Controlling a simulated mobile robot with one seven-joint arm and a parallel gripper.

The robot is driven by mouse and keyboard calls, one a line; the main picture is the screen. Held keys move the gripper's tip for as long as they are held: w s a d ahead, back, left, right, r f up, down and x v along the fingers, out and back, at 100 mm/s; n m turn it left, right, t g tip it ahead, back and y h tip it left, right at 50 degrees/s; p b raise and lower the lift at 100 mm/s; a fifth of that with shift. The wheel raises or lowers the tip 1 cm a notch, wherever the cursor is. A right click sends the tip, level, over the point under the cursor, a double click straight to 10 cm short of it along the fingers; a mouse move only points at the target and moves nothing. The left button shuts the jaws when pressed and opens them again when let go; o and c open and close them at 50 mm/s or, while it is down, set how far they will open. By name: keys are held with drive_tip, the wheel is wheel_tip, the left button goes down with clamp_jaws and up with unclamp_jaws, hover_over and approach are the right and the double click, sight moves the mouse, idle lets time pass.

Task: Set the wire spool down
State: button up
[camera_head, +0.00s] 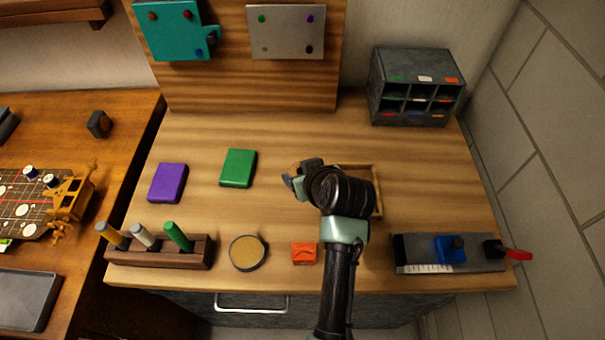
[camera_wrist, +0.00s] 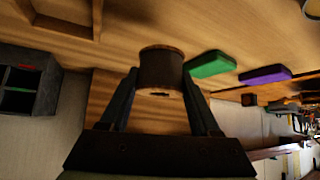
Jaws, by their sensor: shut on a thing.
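The wire spool (camera_wrist: 160,66), a dark brown cylinder with a lighter rim, sits between the two fingers of my gripper (camera_wrist: 160,82) in the wrist view. The fingers press on its two sides, so my gripper is shut on it. In the head view my gripper (camera_head: 297,181) is over the middle of the wooden worktop (camera_head: 215,215), and the wrist hides most or all of the spool. I cannot tell whether the spool touches the worktop.
A shallow wooden tray (camera_head: 377,193) lies right of my gripper, partly hidden by my arm. Green (camera_head: 238,168) and purple (camera_head: 168,183) blocks lie left. A round tin (camera_head: 249,253), orange block (camera_head: 304,253) and marker rack (camera_head: 160,250) line the front. A grey organizer (camera_head: 415,88) stands back right.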

drive_tip(key=shift+f, duration=3.1)
drive_tip(key=shift+f, duration=0.15)
drive_tip(key=o, duration=1.4)
drive_tip(key=shift+o, duration=0.2)
